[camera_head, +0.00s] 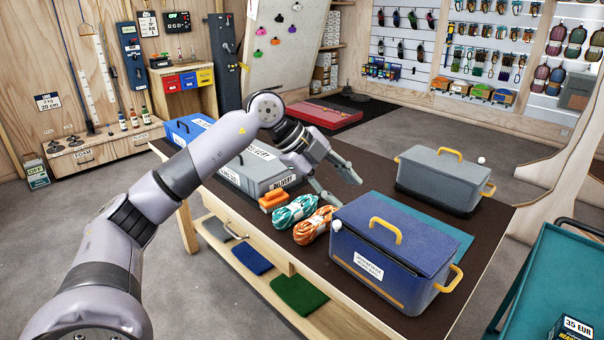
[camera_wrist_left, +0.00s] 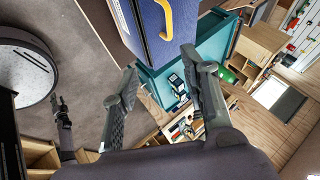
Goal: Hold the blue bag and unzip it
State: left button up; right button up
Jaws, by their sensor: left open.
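The blue bag (camera_head: 375,268) is a box-shaped bag with yellow handles and a white label. It stands shut on the near right of the dark table. A white knob (camera_head: 337,226) sits at its left upper edge. My left gripper (camera_head: 347,192) is open and empty above the table, just behind and left of the bag, apart from it. In the left wrist view, the bag (camera_wrist_left: 142,28) and its yellow handle lie beyond the spread fingers (camera_wrist_left: 160,66). What looks like my right gripper (camera_wrist_left: 62,115) shows small and dark there; its jaws are unclear.
A grey bag (camera_head: 436,182) stands behind the blue one. Orange rope (camera_head: 314,226), teal rope (camera_head: 294,212), an orange item (camera_head: 273,201) and a grey delivery box (camera_head: 262,175) are left of the bag. A teal cart (camera_head: 552,275) stands right of the table.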

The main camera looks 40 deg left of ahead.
pick_arm(q)
jog(key=s+a+r+n+y, duration=0.2)
jog(key=s+a+n+y, duration=0.1)
jog(key=a, duration=0.5)
jog(key=p, duration=0.2)
send_near(336, 222)
jog(key=shift+g, duration=0.4)
jog(key=x, duration=0.9)
jog(key=shift+w, duration=0.35)
jog(key=shift+c, duration=0.3)
